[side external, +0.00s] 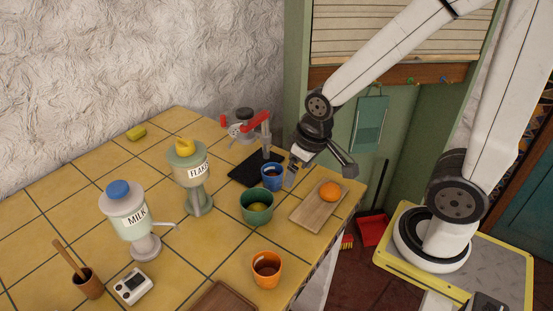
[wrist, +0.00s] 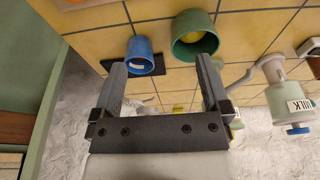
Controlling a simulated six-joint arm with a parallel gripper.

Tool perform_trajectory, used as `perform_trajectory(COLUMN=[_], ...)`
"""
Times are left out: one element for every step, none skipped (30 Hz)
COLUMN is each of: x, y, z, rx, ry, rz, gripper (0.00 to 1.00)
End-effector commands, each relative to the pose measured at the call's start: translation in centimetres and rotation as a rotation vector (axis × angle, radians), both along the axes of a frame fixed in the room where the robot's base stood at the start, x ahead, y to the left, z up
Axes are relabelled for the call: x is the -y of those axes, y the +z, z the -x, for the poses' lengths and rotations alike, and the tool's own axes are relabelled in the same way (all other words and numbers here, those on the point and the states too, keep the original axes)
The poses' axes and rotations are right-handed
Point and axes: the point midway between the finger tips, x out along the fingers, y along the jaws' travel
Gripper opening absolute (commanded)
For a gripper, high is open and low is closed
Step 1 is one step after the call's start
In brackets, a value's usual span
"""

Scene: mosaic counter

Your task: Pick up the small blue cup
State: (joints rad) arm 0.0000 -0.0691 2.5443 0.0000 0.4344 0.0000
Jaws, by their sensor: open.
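The small blue cup (side external: 272,177) stands upright at the near right end of a black mat (side external: 245,172) on the yellow tiled counter. In the wrist view the blue cup (wrist: 139,48) shows beyond my fingertips, left of the middle and close to the left finger's tip. My gripper (side external: 291,178) is right beside the cup, on its right in the side view. In the wrist view my gripper (wrist: 162,62) is open, with nothing held between its fingers. I cannot tell whether a finger touches the cup.
A green cup (side external: 257,213) stands close in front of the blue cup; it also shows in the wrist view (wrist: 190,50). A wooden board (side external: 308,218) with an orange (side external: 330,191) lies to the right. A red-handled press (side external: 255,125) stands behind. An orange cup (side external: 266,278) is nearer.

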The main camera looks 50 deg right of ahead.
Motion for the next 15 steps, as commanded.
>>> perform_trajectory(x=[0.0,0.0,0.0,0.0,0.0,0.0,0.0,0.0,0.0,0.0,0.0,0.2,0.3,0.4,0.5], y=[0.7,0.9,1.1,1.4,1.6,1.9,2.1,2.4,2.7,2.9,3.1,2.9,2.8,2.7,2.6], z=[0.0,0.0,0.0,0.0,0.0,-0.1,0.0,-0.1,-0.1,0.0,0.0,0.0,0.1,0.1,0.1], rx=[0.005,0.004,0.003,0.003,0.003,0.003,0.003,0.004,0.004,0.003,0.003,-0.012,-0.024,-0.034,-0.045], ry=[0.0,0.0,0.0,0.0,0.0,0.0,0.0,0.0,0.0,0.0,0.0,-0.026,-0.049,-0.067,-0.094], rz=[0.0,0.0,0.0,0.0,0.0,0.0,0.0,0.0,0.0,0.0,0.0,-0.01,-0.021,-0.029,-0.042], gripper=[0.96,0.96,0.96,0.96,0.96,0.96,0.96,0.96,0.96,0.96,0.96,0.96,0.96,0.96,0.96])
